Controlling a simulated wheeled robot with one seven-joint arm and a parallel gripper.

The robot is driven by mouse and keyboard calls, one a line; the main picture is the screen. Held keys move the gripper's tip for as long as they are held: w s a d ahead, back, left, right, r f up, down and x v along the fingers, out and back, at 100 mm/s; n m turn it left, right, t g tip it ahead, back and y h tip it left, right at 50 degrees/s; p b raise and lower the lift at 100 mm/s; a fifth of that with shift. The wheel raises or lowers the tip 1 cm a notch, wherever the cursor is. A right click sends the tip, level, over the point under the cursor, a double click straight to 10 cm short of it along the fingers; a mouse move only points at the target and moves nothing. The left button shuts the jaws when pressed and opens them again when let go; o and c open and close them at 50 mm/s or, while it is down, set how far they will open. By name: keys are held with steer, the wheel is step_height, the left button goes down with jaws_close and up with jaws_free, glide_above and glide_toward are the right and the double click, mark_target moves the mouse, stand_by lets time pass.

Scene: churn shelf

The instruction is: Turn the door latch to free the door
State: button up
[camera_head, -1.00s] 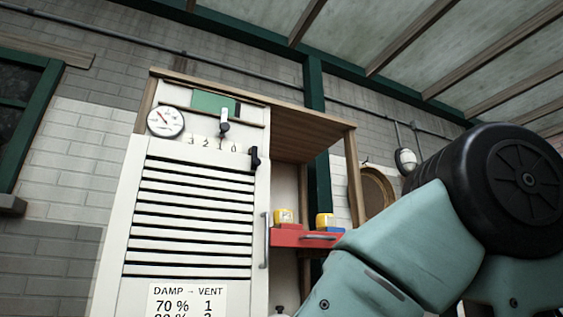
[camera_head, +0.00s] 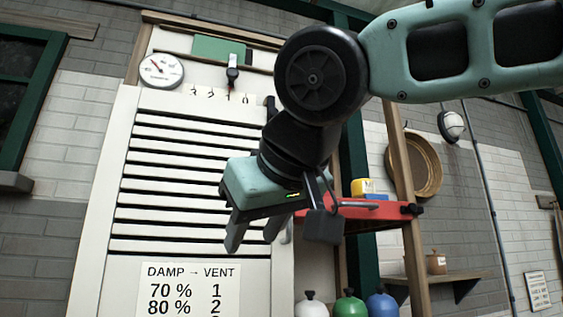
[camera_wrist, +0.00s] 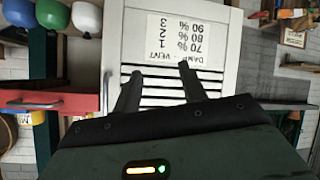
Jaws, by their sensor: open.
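The white louvred door (camera_head: 118,225) stands upright in the head view, with a vertical grey handle on its right side. The black door latch (camera_head: 270,104) is at the door's upper right edge, partly hidden by my arm; its angle is hard to tell. My gripper (camera_head: 254,238) is open and empty in front of the door's right part, well below the latch. In the wrist view, which is upside down, my gripper (camera_wrist: 160,75) has its fingers apart before the slats of the door (camera_wrist: 218,50). I cannot make out the latch there.
A round dial (camera_head: 160,70) and a black-handled slider (camera_head: 232,72) over a number scale sit above the door. A red shelf (camera_head: 358,211) with a yellow-and-blue tin (camera_head: 363,188) juts out at right. Several coloured bottles stand below it.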

steer(key=s+d+r+m+t, duration=0.1)
steer(key=d+r+m+t, duration=0.25)
steer(key=r, duration=0.95)
steer(key=s+d+r+m+t, duration=0.2)
steer(key=d+r+t, duration=0.15)
steer(key=r, duration=0.95)
steer(key=p+x, duration=0.8)
steer(key=x, duration=0.9)
steer(key=shift+p, duration=0.4)
steer(key=shift+n, duration=0.25)
jaws_close()
